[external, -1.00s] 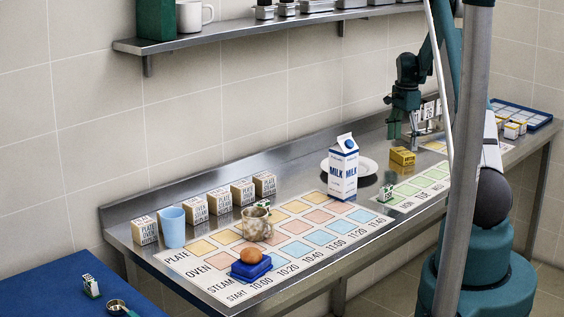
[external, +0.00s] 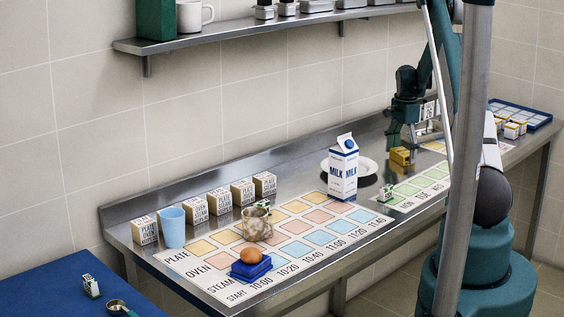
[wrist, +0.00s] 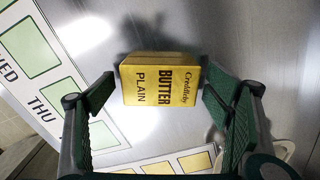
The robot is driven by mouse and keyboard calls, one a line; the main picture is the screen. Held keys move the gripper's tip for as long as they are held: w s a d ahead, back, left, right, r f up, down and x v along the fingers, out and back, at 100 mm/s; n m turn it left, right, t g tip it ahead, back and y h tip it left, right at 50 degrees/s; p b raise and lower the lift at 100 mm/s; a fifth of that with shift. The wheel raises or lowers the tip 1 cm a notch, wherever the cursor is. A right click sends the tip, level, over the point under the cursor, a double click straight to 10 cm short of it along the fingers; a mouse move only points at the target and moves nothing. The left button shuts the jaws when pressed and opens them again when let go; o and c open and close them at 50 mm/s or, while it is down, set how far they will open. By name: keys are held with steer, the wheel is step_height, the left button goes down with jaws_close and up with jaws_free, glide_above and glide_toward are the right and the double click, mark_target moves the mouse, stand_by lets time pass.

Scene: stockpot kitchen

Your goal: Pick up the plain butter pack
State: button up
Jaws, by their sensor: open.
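The plain butter pack is a yellow box (wrist: 160,84) marked "BUTTER PLAIN" in the wrist view, lying on the steel counter. In the external view the pack (external: 400,157) is right of the milk carton, partly covered by my gripper. My gripper (wrist: 158,100) is open, with one green finger pad on each side of the pack in the wrist view. A small gap shows on the left; the right pad is very close to the pack, and I cannot tell if it touches. In the external view my gripper (external: 402,144) is low at the pack.
The milk carton (external: 343,168) and a white plate (external: 369,167) stand left of the pack. A day chart with green squares (wrist: 46,62) lies beside it. A blue tray (external: 537,119) is at the far right, with small yellow-and-white packs near it.

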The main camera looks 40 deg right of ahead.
mark_target(403, 151)
steer(key=c, duration=1.1)
steer(key=shift+r, duration=5.05)
